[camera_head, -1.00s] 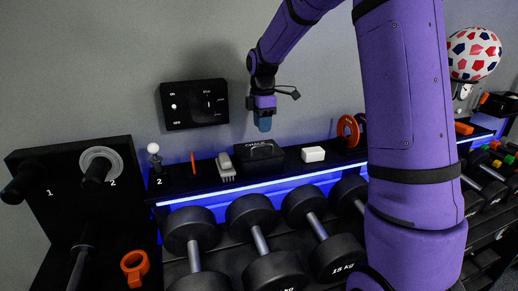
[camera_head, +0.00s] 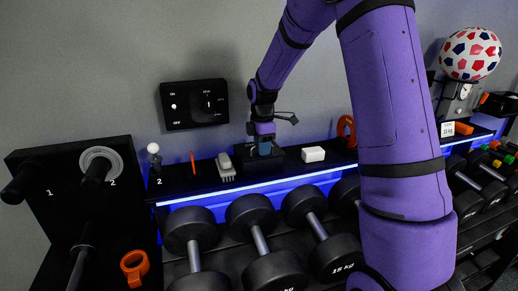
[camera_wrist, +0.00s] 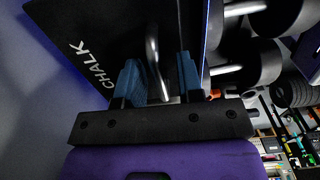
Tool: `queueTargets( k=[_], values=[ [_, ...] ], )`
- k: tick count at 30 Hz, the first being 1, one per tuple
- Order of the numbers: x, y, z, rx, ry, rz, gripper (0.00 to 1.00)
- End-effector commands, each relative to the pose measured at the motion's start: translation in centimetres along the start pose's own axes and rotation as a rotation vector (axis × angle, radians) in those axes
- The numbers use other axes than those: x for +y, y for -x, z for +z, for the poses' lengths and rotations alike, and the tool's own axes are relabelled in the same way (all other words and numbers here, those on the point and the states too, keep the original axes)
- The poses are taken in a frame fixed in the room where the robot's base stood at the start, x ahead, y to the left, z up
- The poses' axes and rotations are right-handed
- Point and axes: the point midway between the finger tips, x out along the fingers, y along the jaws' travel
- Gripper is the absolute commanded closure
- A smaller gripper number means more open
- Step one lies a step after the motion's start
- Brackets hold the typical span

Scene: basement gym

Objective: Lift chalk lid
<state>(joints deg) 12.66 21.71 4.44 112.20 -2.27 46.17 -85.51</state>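The black chalk box (camera_head: 262,169) stands on the shelf below the wall panel. In the wrist view its dark lid (camera_wrist: 105,27) shows the word CHALK. A grey metal bar handle (camera_wrist: 154,60) stands on the lid. My gripper (camera_head: 264,148) points down at the box top and covers part of it. In the wrist view my gripper (camera_wrist: 158,76) is open, with one blue finger on each side of the handle. A gap shows between the handle and each finger. The lid sits on the box.
A brush (camera_head: 226,167) stands close left of the box and a white block (camera_head: 313,154) close right. An orange ring (camera_head: 346,131) is farther right. Large dumbbells (camera_head: 252,214) lie below the shelf's lit front edge. A control panel (camera_head: 194,104) is on the wall behind.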

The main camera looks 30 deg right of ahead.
Motion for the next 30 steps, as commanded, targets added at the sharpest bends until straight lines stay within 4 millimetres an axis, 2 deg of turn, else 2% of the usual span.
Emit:
queueTargets(
  k=[2,3,7,14,30],
  values=[
    [0.0,0.0,0.0,0.000,0.000,0.000,0.66],
    [0.0,0.0,0.0,0.000,0.000,0.000,0.71],
    [0.0,0.0,0.0,0.000,0.000,0.000,1.00],
    [0.1,0.2,0.0,0.000,0.000,0.001,1.00],
    [1.8,2.4,0.0,0.000,0.001,0.006,1.00]
  ],
)
